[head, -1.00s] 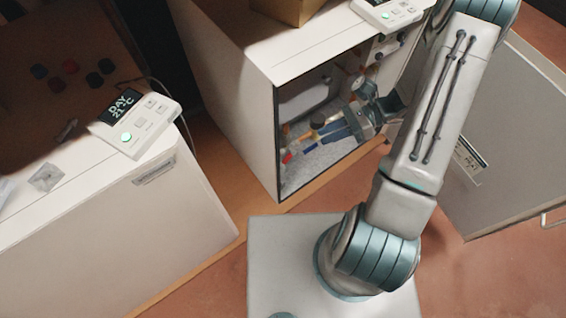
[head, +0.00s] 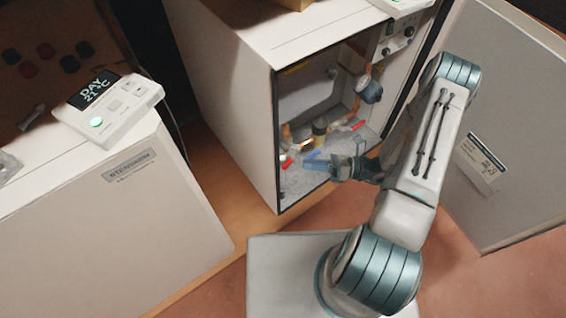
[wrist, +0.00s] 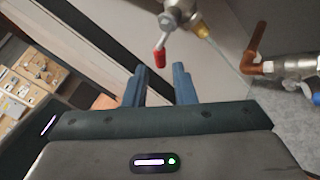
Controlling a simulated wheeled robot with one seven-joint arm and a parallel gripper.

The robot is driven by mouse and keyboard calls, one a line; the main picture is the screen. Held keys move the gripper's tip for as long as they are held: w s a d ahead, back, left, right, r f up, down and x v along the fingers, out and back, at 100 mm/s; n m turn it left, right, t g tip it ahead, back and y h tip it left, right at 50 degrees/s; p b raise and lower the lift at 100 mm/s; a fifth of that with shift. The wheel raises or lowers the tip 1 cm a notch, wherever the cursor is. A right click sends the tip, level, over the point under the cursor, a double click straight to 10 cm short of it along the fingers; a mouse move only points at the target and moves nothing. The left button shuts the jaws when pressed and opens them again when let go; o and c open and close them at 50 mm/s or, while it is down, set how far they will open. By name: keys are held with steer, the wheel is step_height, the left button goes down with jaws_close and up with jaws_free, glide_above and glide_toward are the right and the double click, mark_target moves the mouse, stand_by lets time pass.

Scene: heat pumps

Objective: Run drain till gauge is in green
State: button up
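My gripper (head: 308,165) is at the lower front of the open heat pump cabinet (head: 239,120). In the wrist view my gripper (wrist: 160,75) has its two blue fingers apart, with nothing held. A red-tipped lever (wrist: 159,56) on a metal valve (wrist: 180,14) shows just beyond and between the fingertips. In the head view a red handle (head: 287,163) lies just left of the fingertips, and another red handle (head: 357,126) is farther right. A round grey-blue part (head: 370,91) hangs at the cabinet's right; I cannot tell if it is the gauge, and no green zone is readable.
The cabinet's open door (head: 500,130) stands right of my arm. A second white unit (head: 120,225) with a display panel (head: 110,105) stands at left.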

steer(key=w+a+b, duration=0.1)
steer(key=a+b, duration=0.1)
steer(key=a, duration=0.6)
steer(key=shift+w+a, duration=0.15)
steer(key=shift+a, duration=0.15)
jaws_close()
